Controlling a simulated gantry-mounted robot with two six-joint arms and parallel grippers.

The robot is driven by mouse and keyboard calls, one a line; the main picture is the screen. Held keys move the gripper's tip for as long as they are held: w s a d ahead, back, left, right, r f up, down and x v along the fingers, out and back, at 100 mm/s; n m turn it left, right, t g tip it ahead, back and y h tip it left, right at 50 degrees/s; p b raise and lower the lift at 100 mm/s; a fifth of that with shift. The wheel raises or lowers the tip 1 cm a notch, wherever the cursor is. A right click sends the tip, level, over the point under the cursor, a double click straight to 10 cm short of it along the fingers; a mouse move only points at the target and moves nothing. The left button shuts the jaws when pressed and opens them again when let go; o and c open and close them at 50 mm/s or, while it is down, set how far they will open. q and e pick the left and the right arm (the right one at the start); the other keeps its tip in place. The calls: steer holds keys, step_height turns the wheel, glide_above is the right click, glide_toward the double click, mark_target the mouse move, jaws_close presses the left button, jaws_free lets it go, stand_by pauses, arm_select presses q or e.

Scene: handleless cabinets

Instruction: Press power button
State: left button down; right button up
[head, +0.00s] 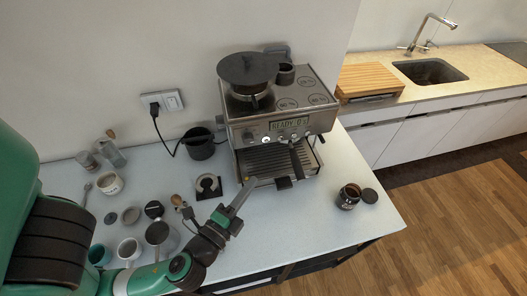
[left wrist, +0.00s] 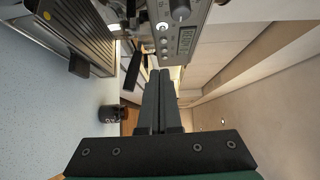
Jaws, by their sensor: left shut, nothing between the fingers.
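In the left wrist view the panel appears turned sideways at the top, with a bright ringed button (left wrist: 163,26) and the display (left wrist: 185,40). My left gripper (head: 252,181) is shut and empty, in front of the machine, below the panel and apart from the buttons. In the left wrist view its fingertips (left wrist: 159,72) point toward the machine. My right gripper is out of view.
A black portafilter handle (head: 296,160) sticks out from the machine front over the drip tray (head: 268,160). A dark jar (head: 348,196) stands at right. Cups and tools crowd the left counter. A black pitcher (head: 199,144) stands left of the machine.

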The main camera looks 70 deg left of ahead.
mark_target(266, 141)
arm_select(q)
steer(key=p+x, duration=0.1)
steer(key=x, duration=0.3)
steer(key=s+a+p+x, duration=0.1)
steer(key=p+x, duration=0.1)
steer(key=x, duration=0.1)
steer(key=a+p+x, duration=0.1)
steer(key=x, duration=0.3)
steer(key=shift+s+a+p, duration=0.1)
steer(key=shift+a+p, duration=0.2)
steer(key=shift+a, duration=0.05)
